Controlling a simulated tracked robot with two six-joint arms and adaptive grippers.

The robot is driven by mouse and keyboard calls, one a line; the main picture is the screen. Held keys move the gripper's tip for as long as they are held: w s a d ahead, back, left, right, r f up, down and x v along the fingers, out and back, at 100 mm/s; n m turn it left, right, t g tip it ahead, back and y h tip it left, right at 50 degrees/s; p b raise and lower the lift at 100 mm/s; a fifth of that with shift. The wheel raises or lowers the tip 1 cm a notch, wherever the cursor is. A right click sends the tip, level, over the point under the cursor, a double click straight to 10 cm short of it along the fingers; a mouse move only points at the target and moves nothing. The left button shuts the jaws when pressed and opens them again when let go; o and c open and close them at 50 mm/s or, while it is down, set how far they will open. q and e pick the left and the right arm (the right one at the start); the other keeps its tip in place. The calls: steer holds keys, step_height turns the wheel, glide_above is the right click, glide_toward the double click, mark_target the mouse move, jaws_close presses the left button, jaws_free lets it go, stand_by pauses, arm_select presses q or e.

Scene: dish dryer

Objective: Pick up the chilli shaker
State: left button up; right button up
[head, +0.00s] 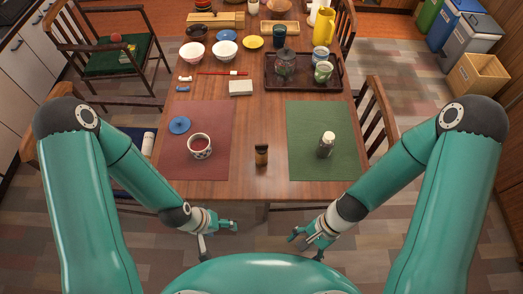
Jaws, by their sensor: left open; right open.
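Two small shakers stand on the wooden table (262,110). One small jar (261,156) with a dark lid and brown-orange contents stands upright near the front edge, between the two mats. The other shaker (326,147), with a pale top and dark contents, stands on the green mat. I cannot read a label on either, so which is the chilli shaker is not certain. My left gripper (220,242) is open and empty, below and left of the jar, in front of the table edge. My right gripper (305,247) is open and empty, below and right of the jar.
A patterned cup (200,146) and a blue lid (180,124) sit on the red mat (219,120). A dark tray (343,85) holds cups and a jar. A white box (241,88) lies mid-table. Chairs flank the table. Bare wood surrounds the jar.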

steer(key=w+a+m+t+y+b, duration=0.2)
steer(key=w+a+m+y+b, duration=0.1)
steer(key=w+m+b, duration=0.3)
steer(key=m+t+y+b, duration=0.3)
steer(key=m+t+b, duration=0.5)
steer(key=b, duration=0.5)
glide_toward(266, 158)
steer(key=shift+m+g, duration=0.3)
steer(key=shift+m, duration=0.3)
steer(key=s, duration=0.6)
steer(key=shift+s+r, duration=0.1)
steer(key=shift+s, duration=0.2)
steer(key=w+d+t+b, duration=0.1)
steer(key=b, duration=0.2)
steer(key=w+d+t+b, duration=0.1)
steer(key=d+b, duration=0.1)
steer(key=b, duration=0.2)
steer(key=shift+w+t+h, duration=0.15)
steer(key=shift+t+h, duration=0.15)
steer(key=shift+t, duration=0.1)
steer(key=b+x, duration=0.3)
steer(key=x, duration=0.8)
steer(key=shift+x, duration=3.05)
steer(key=shift+r, duration=0.2)
steer(key=c, duration=1.3)
